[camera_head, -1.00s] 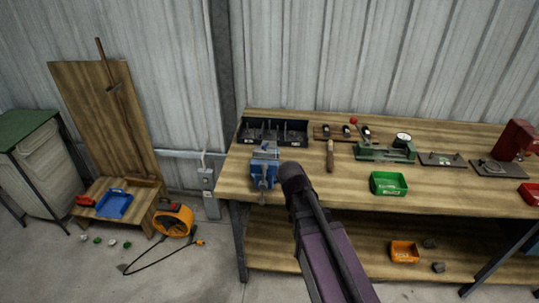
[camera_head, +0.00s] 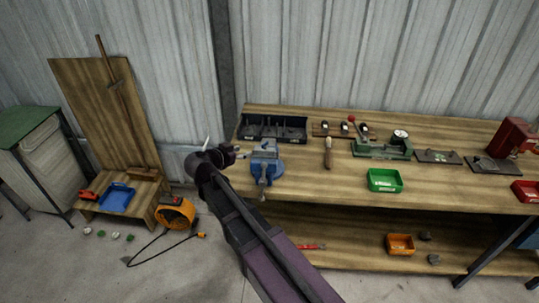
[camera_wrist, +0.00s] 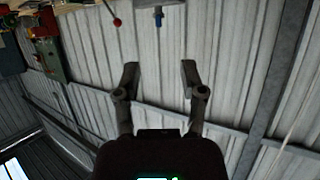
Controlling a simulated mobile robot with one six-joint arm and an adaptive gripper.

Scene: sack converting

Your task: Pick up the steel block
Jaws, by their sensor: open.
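I cannot make out for certain which thing is the steel block. Two small grey lumps (camera_head: 425,236) (camera_head: 433,258) lie on the bench's lower shelf, right of an orange bin, too small to tell apart by material. My gripper (camera_head: 238,152) is at the left end of the bench, just left of the blue vise, in the head view, far from those lumps. In the wrist view my gripper (camera_wrist: 160,75) has its two fingers wide apart with nothing between them, against the corrugated wall.
The blue vise (camera_head: 265,163), black divided tray (camera_head: 273,130), green bin (camera_head: 384,180) and green press (camera_head: 382,148) stand on the bench. The orange bin (camera_head: 400,244) and a red tool (camera_head: 311,247) are on the lower shelf.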

